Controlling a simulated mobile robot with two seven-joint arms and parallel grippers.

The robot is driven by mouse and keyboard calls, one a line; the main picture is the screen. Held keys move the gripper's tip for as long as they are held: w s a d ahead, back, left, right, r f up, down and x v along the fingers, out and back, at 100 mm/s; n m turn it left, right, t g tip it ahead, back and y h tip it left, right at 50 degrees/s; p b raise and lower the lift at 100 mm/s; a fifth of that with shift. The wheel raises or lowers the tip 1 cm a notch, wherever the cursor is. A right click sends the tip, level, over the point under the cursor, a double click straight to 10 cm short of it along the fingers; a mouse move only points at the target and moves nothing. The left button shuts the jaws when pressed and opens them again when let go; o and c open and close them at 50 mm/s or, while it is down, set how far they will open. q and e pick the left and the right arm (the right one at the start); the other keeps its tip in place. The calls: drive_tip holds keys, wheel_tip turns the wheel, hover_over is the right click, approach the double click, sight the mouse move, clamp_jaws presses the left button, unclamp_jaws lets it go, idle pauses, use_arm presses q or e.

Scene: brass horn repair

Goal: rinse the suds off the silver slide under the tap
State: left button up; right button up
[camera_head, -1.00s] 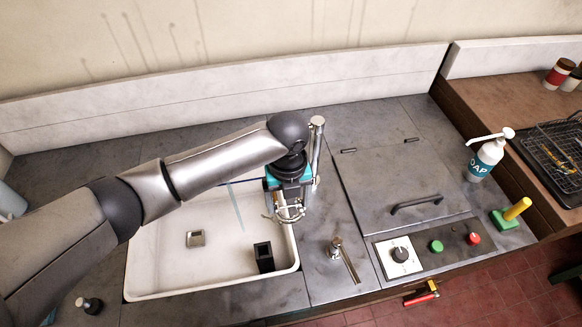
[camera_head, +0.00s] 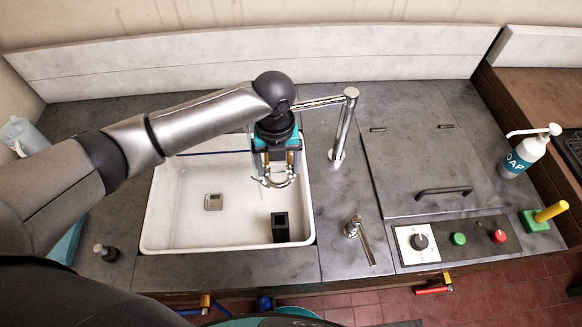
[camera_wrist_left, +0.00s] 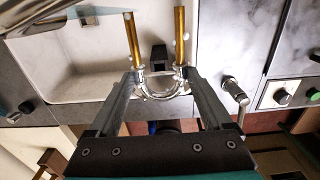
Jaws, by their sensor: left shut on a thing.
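My left gripper (camera_head: 277,180) is shut on the silver slide (camera_head: 281,184) above the right part of the white sink (camera_head: 165,215). In the left wrist view the slide's silver bow (camera_wrist_left: 160,86) sits between the fingers of my left gripper (camera_wrist_left: 161,78), and its two brass-coloured legs point away from me. My right gripper is not in view.
A black box (camera_head: 280,227) and a square drain (camera_head: 213,202) are in the sink. A lever (camera_head: 358,240) stands on the counter right of it. A hatch, control panel (camera_head: 455,240) and soap bottle (camera_head: 524,155) are farther right. The left sink floor is clear.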

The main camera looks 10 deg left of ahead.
use_arm(q)
drive_tip(key=a, duration=0.3)
drive_tip(key=shift+w+a+f+b, duration=0.1)
drive_tip(key=shift+a+f+b, duration=0.15)
drive_tip(key=shift+f+b, duration=0.1)
drive_tip(key=shift+w+a+f, duration=0.1)
drive_tip(key=shift+a+f, duration=0.05)
drive_tip(key=shift+a, duration=0.65)
drive_tip(key=shift+a+f, duration=0.15)
drive_tip(key=shift+a, duration=0.6)
drive_tip(key=shift+w, duration=0.15)
drive_tip(key=shift+w, duration=0.5)
drive_tip(key=shift+s, duration=0.1)
drive_tip(key=shift+s+p, duration=0.55)
drive_tip(key=shift+p, duration=0.3)
